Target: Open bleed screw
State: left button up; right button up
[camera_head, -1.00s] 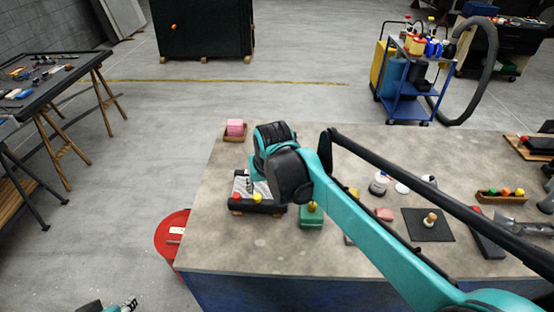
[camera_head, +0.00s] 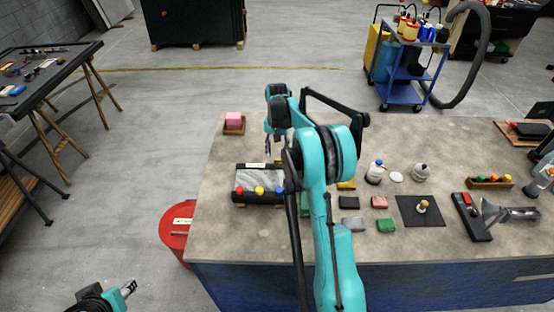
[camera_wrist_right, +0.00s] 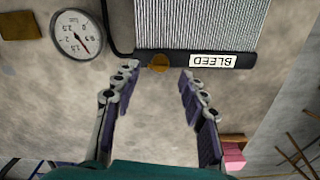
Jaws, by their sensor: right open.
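The radiator-like unit (camera_head: 258,182), with grey fins and dark end bars, lies on the workbench. In the right wrist view its dark bar carries a white BLEED label (camera_wrist_right: 212,61), seen upside down. A small brass-coloured knob (camera_wrist_right: 158,62), apparently the bleed screw, sits on that bar beside the label. My right gripper (camera_wrist_right: 160,76) is open and empty, its fingertips on either side of the knob in the picture; I cannot tell the remaining distance. In the head view my right gripper (camera_head: 268,148) hangs by the unit's far edge. My left gripper (camera_head: 125,289) is low at left, away from the bench.
A round dial gauge (camera_wrist_right: 77,35) and black pipe adjoin the bar. A pink block (camera_head: 233,119) in a wooden tray stands at the bench's far left. Several small blocks and bottles lie to the right. A red drum (camera_head: 175,240) stands beside the bench.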

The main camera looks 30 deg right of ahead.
aim_at(277, 160)
notch_tip(277, 160, down, 4)
jog(key=shift+f, duration=0.2)
grip_shut()
